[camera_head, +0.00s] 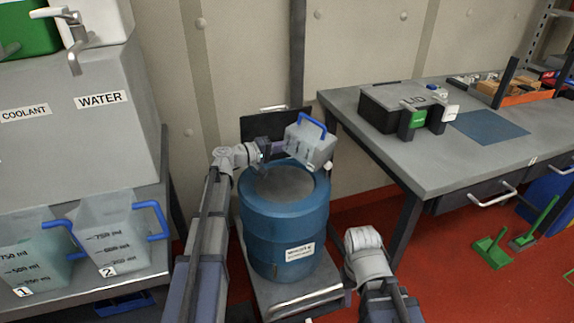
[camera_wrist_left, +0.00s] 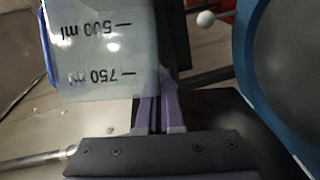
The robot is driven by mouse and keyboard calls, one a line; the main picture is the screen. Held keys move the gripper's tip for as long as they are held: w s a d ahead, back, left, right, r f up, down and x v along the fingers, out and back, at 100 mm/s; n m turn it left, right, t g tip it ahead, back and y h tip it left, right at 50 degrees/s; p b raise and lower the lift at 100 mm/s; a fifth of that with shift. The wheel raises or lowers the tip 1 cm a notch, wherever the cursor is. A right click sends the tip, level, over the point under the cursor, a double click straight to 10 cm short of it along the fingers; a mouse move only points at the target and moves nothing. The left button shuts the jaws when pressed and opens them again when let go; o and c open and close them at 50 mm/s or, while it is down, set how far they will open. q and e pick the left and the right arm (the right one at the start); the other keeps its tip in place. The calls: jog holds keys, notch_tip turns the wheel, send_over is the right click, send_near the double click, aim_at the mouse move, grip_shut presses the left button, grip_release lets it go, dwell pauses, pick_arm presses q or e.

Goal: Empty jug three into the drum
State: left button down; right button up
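A clear jug with a blue handle (camera_head: 312,145) is tilted, handle uppermost, at the back rim of the blue drum (camera_head: 285,225). My left gripper (camera_head: 283,150) is shut on it. In the left wrist view, the purple fingers (camera_wrist_left: 158,105) meet the jug wall (camera_wrist_left: 100,55), which shows 500 ml and 750 ml marks upside down. There the drum rim (camera_wrist_left: 245,60) lies to the right of the jug. I see no number on this jug and no stream of liquid. My right arm's wrist (camera_head: 366,255) is right of the drum; its fingertips are hidden.
Jug 1 (camera_head: 30,255) and jug 2 (camera_head: 112,238) stand on the left bench below the WATER and COOLANT taps. The drum stands on a grey platform (camera_head: 292,295). A grey table (camera_head: 440,150) with a black LID box (camera_head: 395,105) is at right.

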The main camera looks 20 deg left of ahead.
pick_arm(q)
jog(key=shift+n+b, duration=0.3)
dwell(0.4)
jog(key=shift+a+n, duration=0.1)
jog(key=shift+n, duration=0.2)
jog(key=shift+n+h+b, duration=0.3)
jog(key=shift+n+b, duration=0.2)
jog(key=shift+b, duration=0.15)
dwell(0.5)
jog(key=shift+w+a+t, duration=0.1)
jog(key=shift+t, duration=0.2)
dwell(2.2)
